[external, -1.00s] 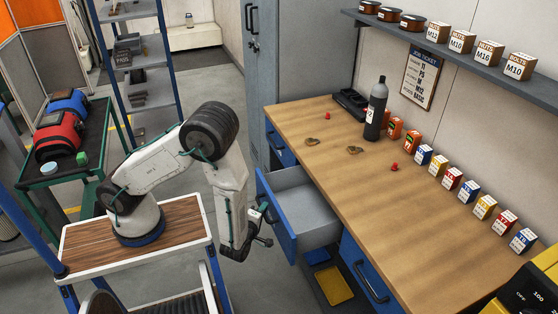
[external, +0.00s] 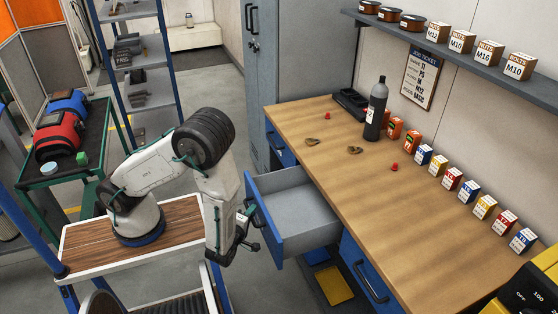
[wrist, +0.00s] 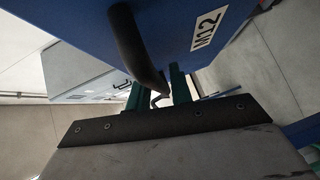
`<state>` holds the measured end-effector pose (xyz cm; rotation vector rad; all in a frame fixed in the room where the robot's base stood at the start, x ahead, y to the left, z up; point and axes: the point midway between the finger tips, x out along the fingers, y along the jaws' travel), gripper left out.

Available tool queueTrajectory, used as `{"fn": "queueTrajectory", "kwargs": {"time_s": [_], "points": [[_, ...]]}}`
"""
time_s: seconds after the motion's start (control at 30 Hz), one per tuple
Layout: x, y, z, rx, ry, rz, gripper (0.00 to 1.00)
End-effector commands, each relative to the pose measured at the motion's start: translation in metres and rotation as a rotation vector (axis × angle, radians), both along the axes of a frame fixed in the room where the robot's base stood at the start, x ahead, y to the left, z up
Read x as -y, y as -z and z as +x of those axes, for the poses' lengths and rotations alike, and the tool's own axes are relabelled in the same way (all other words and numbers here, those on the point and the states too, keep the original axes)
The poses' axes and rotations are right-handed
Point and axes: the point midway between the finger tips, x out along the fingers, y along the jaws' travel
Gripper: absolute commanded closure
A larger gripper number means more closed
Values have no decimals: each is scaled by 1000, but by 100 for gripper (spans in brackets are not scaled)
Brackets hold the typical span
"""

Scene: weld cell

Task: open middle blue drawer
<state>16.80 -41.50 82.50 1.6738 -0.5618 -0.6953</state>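The middle blue drawer (external: 262,222) is pulled well out of the bench, with its grey inside showing empty. Its dark bar handle is on the blue front, partly covered by my gripper (external: 249,220) in the external view. In the wrist view the handle (wrist: 133,42) runs down between the green fingers of my gripper (wrist: 158,88), under the blue drawer front (wrist: 195,25) with its "M12" label. My gripper appears shut on the handle; the exact contact is partly hidden.
The wooden bench top (external: 360,200) holds a dark bottle (external: 377,110) and several small boxes. Another blue drawer (external: 365,270) is to the right, shut. A yellow bin (external: 334,285) sits below. A tall grey cabinet (external: 300,50) stands behind; a green cart (external: 70,150) is at left.

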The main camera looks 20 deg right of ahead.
Motion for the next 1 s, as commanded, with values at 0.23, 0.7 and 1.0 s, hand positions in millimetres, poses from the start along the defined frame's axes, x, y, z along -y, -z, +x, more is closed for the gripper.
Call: {"fn": "queueTrajectory", "kwargs": {"time_s": [0.23,0.7,1.0], "points": [[-7,-2,-8,0,3,-1,78],[-50,-11,-52,-1,3,0,78],[-54,-11,-55,0,0,0,78]]}}
